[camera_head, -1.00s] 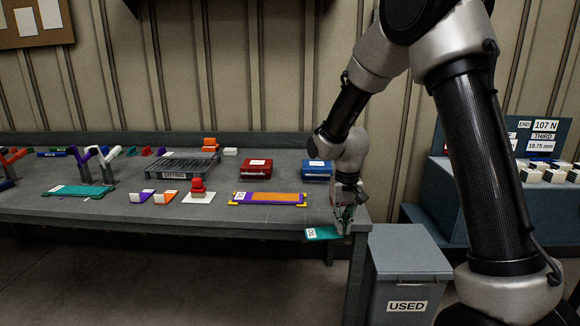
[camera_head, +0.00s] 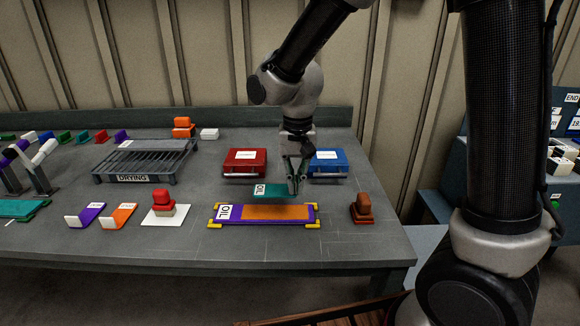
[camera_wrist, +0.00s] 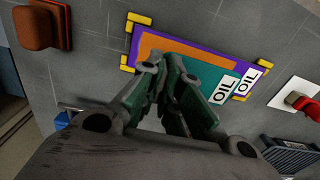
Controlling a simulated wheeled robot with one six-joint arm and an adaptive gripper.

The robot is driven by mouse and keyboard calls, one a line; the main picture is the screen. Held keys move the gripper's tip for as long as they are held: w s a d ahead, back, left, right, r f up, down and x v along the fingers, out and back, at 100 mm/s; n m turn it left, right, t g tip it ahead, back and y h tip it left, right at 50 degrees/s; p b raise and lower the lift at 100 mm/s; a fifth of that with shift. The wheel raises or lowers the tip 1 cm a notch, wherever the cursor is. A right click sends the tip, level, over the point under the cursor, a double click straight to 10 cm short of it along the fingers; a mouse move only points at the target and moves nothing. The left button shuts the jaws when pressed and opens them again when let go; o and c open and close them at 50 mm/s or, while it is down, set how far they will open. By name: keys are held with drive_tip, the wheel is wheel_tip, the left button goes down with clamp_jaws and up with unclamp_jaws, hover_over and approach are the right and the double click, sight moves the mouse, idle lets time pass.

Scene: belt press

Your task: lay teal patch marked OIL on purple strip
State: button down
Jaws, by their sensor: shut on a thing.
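The teal patch (camera_head: 268,190) with a white OIL label is held in my gripper (camera_head: 296,186), which is shut on its right end. In the head view it hangs level above the back edge of the purple strip. The purple strip (camera_head: 311,214) lies flat between yellow corner pieces, with an orange area in its middle and an OIL label at its left end. In the wrist view the teal patch (camera_wrist: 212,72) covers part of the purple strip (camera_wrist: 134,47), and the two OIL labels lie side by side. My fingers hide part of the patch there.
A red case (camera_head: 246,163) and a blue case (camera_head: 328,164) stand behind the strip. A brown block (camera_head: 362,207) stands to its right. A red-knobbed piece on a white plate (camera_head: 164,214) and orange and purple scrapers are left. A drying rack (camera_head: 145,160) is at back left.

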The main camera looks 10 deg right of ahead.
sight(294, 213)
drive_tip(key=shift+w, duration=0.15)
drive_tip(key=shift+f, duration=2.9)
drive_tip(key=shift+f, duration=0.55)
drive_tip(key=c, duration=1.5)
unclamp_jaws()
drive_tip(key=shift+c, duration=0.2)
